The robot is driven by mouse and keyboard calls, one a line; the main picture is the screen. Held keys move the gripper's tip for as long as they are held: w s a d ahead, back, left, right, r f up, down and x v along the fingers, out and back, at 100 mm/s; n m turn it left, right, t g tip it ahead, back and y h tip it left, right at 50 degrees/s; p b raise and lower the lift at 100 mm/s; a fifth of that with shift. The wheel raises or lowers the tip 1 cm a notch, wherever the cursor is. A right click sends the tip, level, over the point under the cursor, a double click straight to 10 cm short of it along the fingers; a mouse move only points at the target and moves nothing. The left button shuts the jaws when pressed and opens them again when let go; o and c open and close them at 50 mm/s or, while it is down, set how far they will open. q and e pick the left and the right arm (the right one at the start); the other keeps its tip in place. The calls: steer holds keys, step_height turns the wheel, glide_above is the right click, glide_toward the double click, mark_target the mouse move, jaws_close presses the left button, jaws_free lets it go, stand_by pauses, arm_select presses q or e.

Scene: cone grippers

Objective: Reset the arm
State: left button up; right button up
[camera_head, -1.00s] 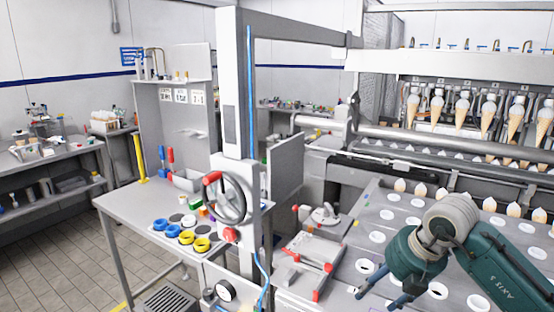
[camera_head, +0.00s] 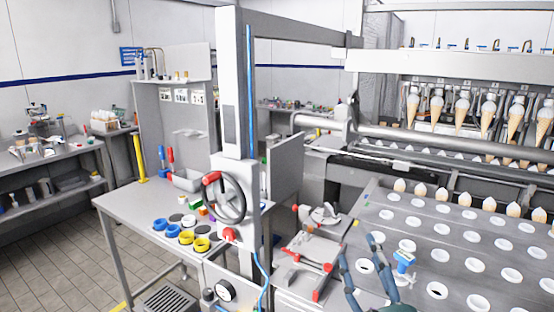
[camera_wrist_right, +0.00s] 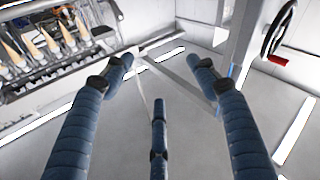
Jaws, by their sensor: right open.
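My right gripper (camera_head: 358,251) shows at the bottom of the head view, over the white-holed plate, with its blue fingers pointing up. In the right wrist view the gripper (camera_wrist_right: 164,64) has two fingers spread wide and a third finger lower between them. It is open and nothing is between the fingers. Most of my right arm is out of the head view. My left gripper does not show in either view.
The holed plate (camera_head: 455,240) fills the lower right. A row of cones (camera_head: 464,200) stands along its back edge, and more cones (camera_head: 461,110) hang above. A column with a handwheel (camera_head: 224,198) stands left of the plate. A side table (camera_head: 130,208) holds colored rings.

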steer(key=s+d+f+m+g+h, duration=0.25)
steer(key=s+f+g, duration=0.3)
steer(key=f, duration=0.55)
steer(key=s+d+f+m+g+h, duration=0.15)
steer(key=s+d+f+g, duration=0.35)
steer(key=f, duration=0.6)
steer(key=s+a+f+g+y, duration=0.1)
steer(key=s+a+f+g, duration=0.15)
steer(key=s, duration=0.35)
steer(key=s+a+f+g+y, duration=0.1)
steer(key=s+f+g, duration=0.1)
steer(key=s+f, duration=0.35)
steer(key=s+a+f+g+y, duration=0.1)
steer(key=s+a+f+g, duration=0.1)
steer(key=s, duration=0.6)
step_height(320, 180, down, 27)
steer(key=s+n+g, duration=0.1)
steer(key=s, duration=0.1)
steer(key=s+d+f+g, duration=0.1)
steer(key=s+d+f, duration=0.2)
steer(key=s+f, duration=1.3)
steer(key=shift+s+d, duration=0.15)
steer(key=shift+s, duration=0.3)
